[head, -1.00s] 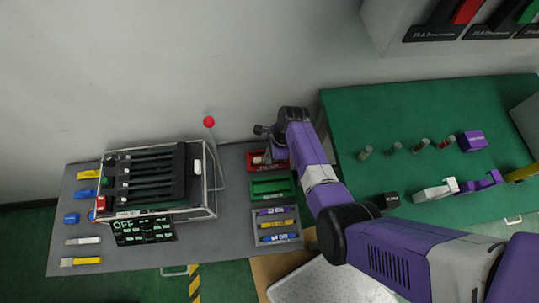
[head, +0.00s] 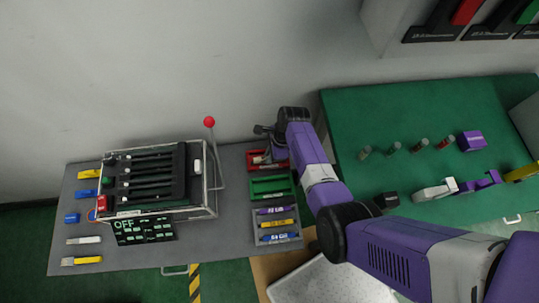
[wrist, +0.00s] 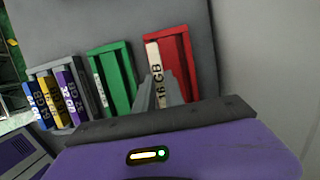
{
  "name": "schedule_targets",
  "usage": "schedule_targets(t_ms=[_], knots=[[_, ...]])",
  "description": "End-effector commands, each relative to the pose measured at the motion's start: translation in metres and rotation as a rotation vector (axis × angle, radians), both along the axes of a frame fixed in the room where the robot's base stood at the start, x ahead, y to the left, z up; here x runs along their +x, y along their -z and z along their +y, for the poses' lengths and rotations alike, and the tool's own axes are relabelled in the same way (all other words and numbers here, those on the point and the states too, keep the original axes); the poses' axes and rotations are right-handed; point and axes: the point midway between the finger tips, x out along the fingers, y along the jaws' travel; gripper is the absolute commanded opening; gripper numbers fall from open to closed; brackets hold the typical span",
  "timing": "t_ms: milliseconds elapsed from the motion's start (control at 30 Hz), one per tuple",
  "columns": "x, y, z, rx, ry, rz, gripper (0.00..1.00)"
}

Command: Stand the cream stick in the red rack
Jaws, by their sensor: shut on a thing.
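The red rack (head: 284,166) lies on the grey table, partly hidden behind my gripper in the head view. It shows more clearly in the wrist view (wrist: 184,49). The cream stick (wrist: 153,56), marked 16 GB, is at the left side of the red rack in the wrist view, long and narrow along the rack's wall. My gripper (wrist: 157,92) is at the stick's near end, with its fingers shut on it. The fingers hide that end, and I cannot tell how deep the stick sits in the rack. My gripper is also over the rack in the head view (head: 268,157).
A green rack (head: 270,187) and a grey rack (head: 278,225) with purple, yellow and blue sticks stand beside the red one. A lever with a red knob (head: 209,122) rises from the black slotted fixture (head: 150,180) to the left. A green table (head: 430,120) is at right.

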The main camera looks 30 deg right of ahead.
Motion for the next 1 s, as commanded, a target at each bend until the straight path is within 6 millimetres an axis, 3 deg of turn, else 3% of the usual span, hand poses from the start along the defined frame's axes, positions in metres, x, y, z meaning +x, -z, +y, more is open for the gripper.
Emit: schedule_targets(t_ms=[1000], knots=[[0.0, 0.011, 0.0, 0.0, 0.0, 0.0, 0.0]])
